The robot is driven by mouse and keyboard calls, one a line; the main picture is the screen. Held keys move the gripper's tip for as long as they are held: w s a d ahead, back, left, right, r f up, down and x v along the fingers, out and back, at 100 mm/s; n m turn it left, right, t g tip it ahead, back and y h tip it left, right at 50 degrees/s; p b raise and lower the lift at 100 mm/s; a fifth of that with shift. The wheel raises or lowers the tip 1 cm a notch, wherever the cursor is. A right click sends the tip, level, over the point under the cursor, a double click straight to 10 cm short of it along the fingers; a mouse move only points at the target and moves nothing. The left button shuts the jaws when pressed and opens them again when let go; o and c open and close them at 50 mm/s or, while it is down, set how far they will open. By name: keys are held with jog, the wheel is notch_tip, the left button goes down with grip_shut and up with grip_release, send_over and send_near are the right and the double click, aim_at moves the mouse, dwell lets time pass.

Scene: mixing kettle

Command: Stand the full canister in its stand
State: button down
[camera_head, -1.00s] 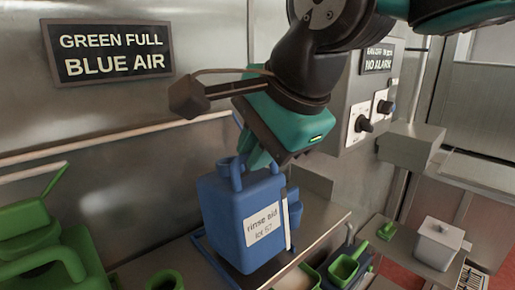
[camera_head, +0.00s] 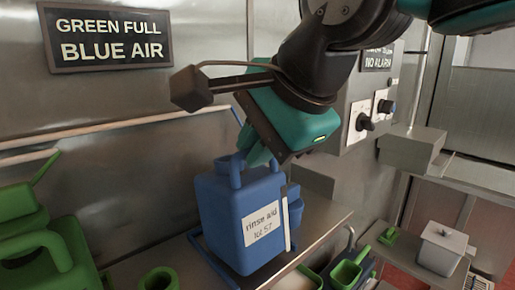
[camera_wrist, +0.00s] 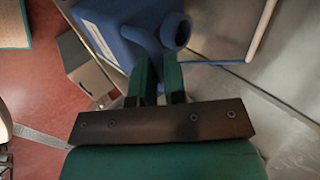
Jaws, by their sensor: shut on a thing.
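A blue canister (camera_head: 242,215) with a white label reading "rinse aid" stands upright in the middle of the head view, within or just above a low blue frame (camera_head: 212,258) that looks like its stand. I cannot tell whether its base rests fully in the frame. My gripper (camera_head: 258,155) is above the canister and shut on its top handle. In the wrist view the two green fingers of my gripper (camera_wrist: 158,80) close at the handle of the blue canister (camera_wrist: 120,25), beside its round neck. The grip itself is partly hidden.
Green canisters (camera_head: 50,245) stand at the left. Another blue container (camera_head: 294,210) is close behind the canister's right side. A green scoop (camera_head: 347,272) and a white lidded box (camera_head: 441,247) are at the right. A wall sign (camera_head: 105,38) reads "GREEN FULL BLUE AIR".

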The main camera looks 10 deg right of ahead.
jog(key=shift+s+f+t+b, duration=0.1)
jog(key=shift+f+t+b, duration=0.3)
jog(key=shift+b, duration=0.8)
jog(key=c, duration=0.6)
grip_release()
jog(key=shift+f, duration=0.15)
